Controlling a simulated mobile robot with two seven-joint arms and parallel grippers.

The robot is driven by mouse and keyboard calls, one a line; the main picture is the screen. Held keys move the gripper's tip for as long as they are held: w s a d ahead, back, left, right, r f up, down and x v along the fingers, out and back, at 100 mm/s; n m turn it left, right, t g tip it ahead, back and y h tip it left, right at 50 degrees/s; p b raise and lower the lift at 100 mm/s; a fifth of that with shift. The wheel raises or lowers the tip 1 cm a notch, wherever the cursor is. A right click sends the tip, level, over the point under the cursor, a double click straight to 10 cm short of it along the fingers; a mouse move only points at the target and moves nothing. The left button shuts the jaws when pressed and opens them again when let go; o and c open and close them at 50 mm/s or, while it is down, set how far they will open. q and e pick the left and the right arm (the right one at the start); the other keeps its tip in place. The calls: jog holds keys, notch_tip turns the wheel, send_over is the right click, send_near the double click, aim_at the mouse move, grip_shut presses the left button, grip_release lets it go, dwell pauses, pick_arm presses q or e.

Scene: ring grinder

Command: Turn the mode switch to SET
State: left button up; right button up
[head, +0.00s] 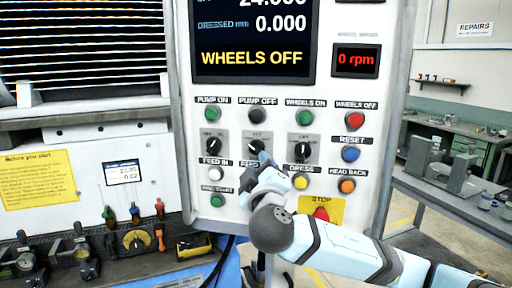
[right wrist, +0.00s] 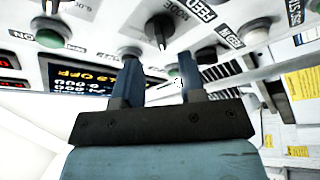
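The mode switch (head: 256,146) is a black rotary knob on a grey plate, the middle one of three knobs on the white control panel. Small lettering stands above it, too small to read surely. In the right wrist view the knob (right wrist: 160,28) shows beside the word MODE, with a pale pointer line. My right gripper (head: 263,160) is just below and in front of the knob, partly covering its lower label. In the wrist view its two fingers (right wrist: 160,80) are apart with nothing between them, and the knob lies beyond the tips. My left gripper is not in view.
Push buttons surround the knobs, including a white one (head: 216,173) and a yellow one (head: 301,183). A red stop button (head: 321,214) sits lower right, close to my right arm. The screen (head: 252,58) above reads WHEELS OFF. Another knob (head: 303,147) is to the right.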

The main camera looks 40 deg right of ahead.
aim_at(257, 151)
jog(key=p+x, duration=0.1)
jog(key=x, duration=0.3)
jog(key=shift+r, duration=0.15)
jog(key=shift+w+d, duration=0.25)
jog(key=shift+w, duration=0.3)
jog(key=shift+s, duration=0.1)
grip_shut()
